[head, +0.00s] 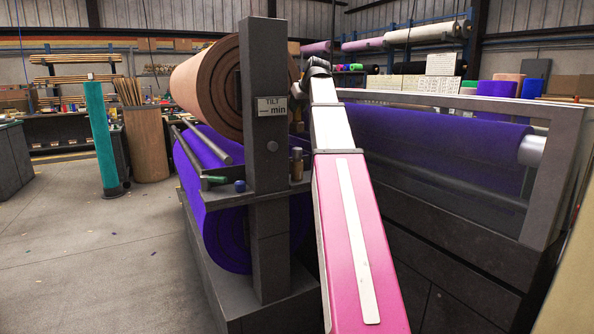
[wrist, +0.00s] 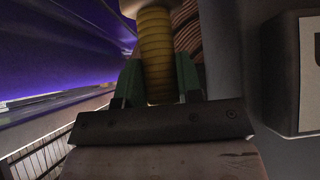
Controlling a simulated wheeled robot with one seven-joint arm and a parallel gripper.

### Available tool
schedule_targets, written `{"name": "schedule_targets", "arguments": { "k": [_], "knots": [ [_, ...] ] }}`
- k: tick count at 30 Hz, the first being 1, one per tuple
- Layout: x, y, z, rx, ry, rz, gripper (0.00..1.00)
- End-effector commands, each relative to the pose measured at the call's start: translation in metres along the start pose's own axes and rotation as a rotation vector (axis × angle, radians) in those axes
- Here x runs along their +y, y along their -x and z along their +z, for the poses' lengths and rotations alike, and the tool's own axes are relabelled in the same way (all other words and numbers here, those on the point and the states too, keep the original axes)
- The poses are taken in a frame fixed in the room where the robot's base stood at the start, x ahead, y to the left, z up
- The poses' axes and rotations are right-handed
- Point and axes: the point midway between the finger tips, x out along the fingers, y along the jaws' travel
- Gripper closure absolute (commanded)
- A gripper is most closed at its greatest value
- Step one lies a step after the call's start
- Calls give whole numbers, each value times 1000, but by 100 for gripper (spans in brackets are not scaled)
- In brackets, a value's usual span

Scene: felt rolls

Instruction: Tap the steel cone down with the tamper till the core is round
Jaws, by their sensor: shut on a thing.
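My gripper (wrist: 158,66) has green fingers shut on the yellow ribbed handle of what looks like the tamper (wrist: 156,40), in the wrist view. A pale, wider part of it shows at the top edge. Beyond it are the layered rings of the brown felt roll (wrist: 187,38). In the head view this brown roll (head: 214,88) lies high behind the grey post, which hides its middle. My arm reaches up to the right of the post; its gripper is not clear there. I cannot make out the steel cone or the core in either view.
The grey post (head: 265,225) with a TILT label (head: 271,106) stands close to my arm; it fills the wrist view's right side. A purple roll (head: 225,240) hangs below the brown one. A ledge holds a wooden-handled tool (head: 297,163) and a blue piece (head: 240,186). Floor at left is open.

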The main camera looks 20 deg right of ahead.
Motion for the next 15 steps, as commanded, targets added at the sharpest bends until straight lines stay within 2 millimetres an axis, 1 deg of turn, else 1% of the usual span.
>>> {"name": "schedule_targets", "arguments": {
  "k": [8, 10, 11, 15],
  "knots": [
    [0, -2, 2, 1, 0, 0, 100],
    [0, -5, 5, 0, 0, 0, 100],
    [0, -8, 8, 0, 0, -1, 100],
    [-1, -30, 32, -2, -1, -1, 100]
  ]
}}
